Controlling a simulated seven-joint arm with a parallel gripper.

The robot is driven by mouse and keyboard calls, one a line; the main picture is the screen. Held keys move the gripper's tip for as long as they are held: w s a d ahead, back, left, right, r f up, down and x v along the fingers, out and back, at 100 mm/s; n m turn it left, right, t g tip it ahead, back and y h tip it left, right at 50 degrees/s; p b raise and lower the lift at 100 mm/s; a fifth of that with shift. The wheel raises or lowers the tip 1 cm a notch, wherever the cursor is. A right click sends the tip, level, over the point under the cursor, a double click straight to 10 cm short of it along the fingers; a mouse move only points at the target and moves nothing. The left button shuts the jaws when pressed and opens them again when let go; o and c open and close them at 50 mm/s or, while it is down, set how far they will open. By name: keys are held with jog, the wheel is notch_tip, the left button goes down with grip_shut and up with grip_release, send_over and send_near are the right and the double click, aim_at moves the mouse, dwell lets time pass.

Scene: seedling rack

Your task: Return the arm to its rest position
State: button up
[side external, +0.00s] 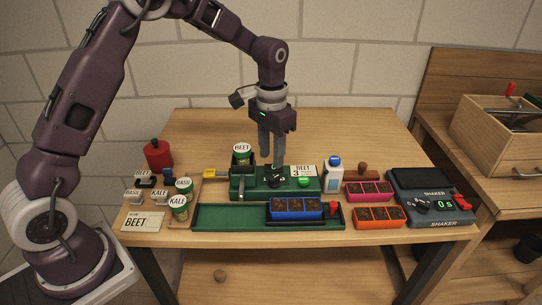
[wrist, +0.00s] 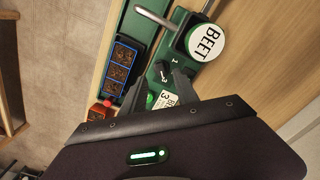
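My gripper (side external: 272,158) hangs above the green seeder machine (side external: 248,184), fingers pointing down with a gap between them and nothing held. In the wrist view its two dark fingers (wrist: 160,85) are spread apart, with the machine's black dial (wrist: 162,69) beyond them. The dial also shows in the side view (side external: 275,181), just below the fingertips; I cannot tell whether they touch it. A jar labelled BEET (side external: 242,155) stands upright at the machine's back left. A card reading BEET 3 (side external: 304,171) and a lit green button (side external: 303,182) are right of the dial.
A blue seedling tray (side external: 296,208) sits at the right of the green channel (side external: 225,217). Pink (side external: 369,190) and orange (side external: 378,217) trays, a white bottle (side external: 334,171) and the shaker (side external: 432,204) stand right. Labelled jars (side external: 180,206) and a red pot (side external: 158,155) stand left. The table's back is clear.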

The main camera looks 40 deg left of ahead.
jog(key=s+r+t, duration=0.3)
jog(key=s+r, duration=0.9)
jog(key=r, duration=0.2)
jog(key=s+d+t, duration=0.1)
jog(key=s, duration=0.8)
jog(key=s+r+n+t, duration=0.1)
jog(key=s, duration=0.8)
jog(key=shift+d+r+t, duration=0.3)
jog(key=shift+d, duration=0.1)
